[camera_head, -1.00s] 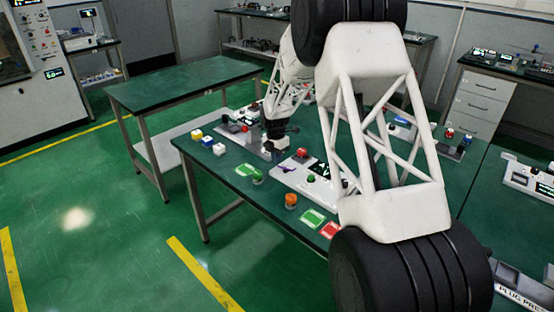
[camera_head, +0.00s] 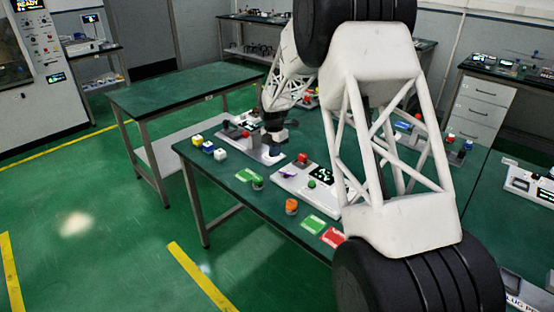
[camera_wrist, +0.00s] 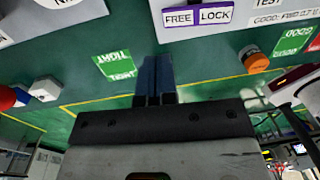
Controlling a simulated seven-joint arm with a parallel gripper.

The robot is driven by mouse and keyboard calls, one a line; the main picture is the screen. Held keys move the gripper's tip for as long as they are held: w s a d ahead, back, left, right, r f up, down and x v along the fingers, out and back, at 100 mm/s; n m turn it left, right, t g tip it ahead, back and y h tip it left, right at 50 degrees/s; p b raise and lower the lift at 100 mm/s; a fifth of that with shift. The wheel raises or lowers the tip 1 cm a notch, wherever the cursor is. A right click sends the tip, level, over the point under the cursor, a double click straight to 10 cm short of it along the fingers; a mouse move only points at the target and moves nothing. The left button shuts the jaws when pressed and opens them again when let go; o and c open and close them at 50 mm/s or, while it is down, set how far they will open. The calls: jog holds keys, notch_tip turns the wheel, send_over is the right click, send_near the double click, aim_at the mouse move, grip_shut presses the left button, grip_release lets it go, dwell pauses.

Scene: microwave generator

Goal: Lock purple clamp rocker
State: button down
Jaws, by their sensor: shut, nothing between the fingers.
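The purple clamp rocker (camera_head: 289,174) is a small purple part at the left end of a white panel (camera_head: 283,183) on the green table; its tilt is too small to tell.
An orange knob (camera_head: 291,206), a green card (camera_head: 313,225) and a red card (camera_head: 333,237) lie along the front edge. Yellow (camera_head: 197,140), blue (camera_head: 208,147) and white (camera_head: 220,154) blocks stand at left.

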notch_tip(320, 180, up, 9)
jog(key=w+a, duration=0.1)
jog(key=shift+w+a+f, duration=0.15)
jog(key=shift+w+a, duration=0.05)
dwell(0.5)
jog(key=s+d+r+m+t, duration=0.1)
jog(key=s+d+r+m, duration=0.35)
jog(key=s, duration=0.55)
jog(key=s+d+r+m, duration=0.35)
jog(key=s+r, duration=0.25)
jog(key=s, duration=0.3)
jog(key=s+d+r+m+t, duration=0.1)
jog(key=s+d+r+m, duration=0.4)
jog(key=s, duration=0.5)
jog(key=s+d+f+m, duration=0.1)
jog(key=s+m, duration=0.6)
jog(key=s, duration=0.9)
jog(key=s+d+f+m+t, duration=0.1)
jog(key=s+m, duration=0.6)
jog(key=s, duration=0.8)
jog(key=d+f, duration=0.1)
jog(key=d, duration=0.1)
jog(key=shift+s+d+y, duration=0.3)
jog(key=shift+s+d, duration=0.05)
